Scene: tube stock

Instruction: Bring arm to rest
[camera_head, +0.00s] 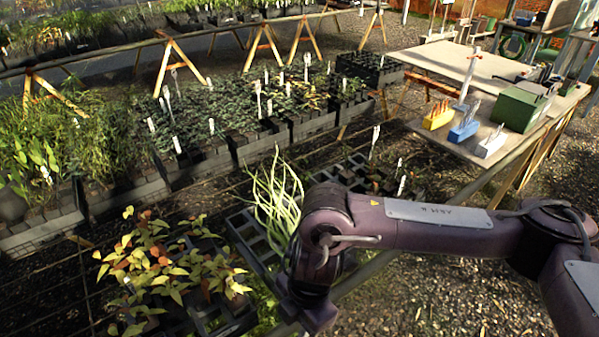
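My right arm (440,228) comes in from the right edge, purple-brown with grey label plates. It reaches left over the gravel to the front edge of the plant bench. Its wrist bends down, and my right gripper (308,314) points downward at the lower middle of the view. The fingers are dark and partly hidden, so I cannot tell whether they are open or hold anything. Tall pale-green stems (276,203) stand just behind and left of the wrist, above a black crate tray (243,232). My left gripper is not in view.
Trays of seedlings with white labels (258,100) fill the bench behind. A plant with reddish-yellow leaves (160,262) stands at the lower left. A side table (463,68) at the upper right bears a green box (519,107) and yellow, blue and white holders. Gravel lies open below my arm.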

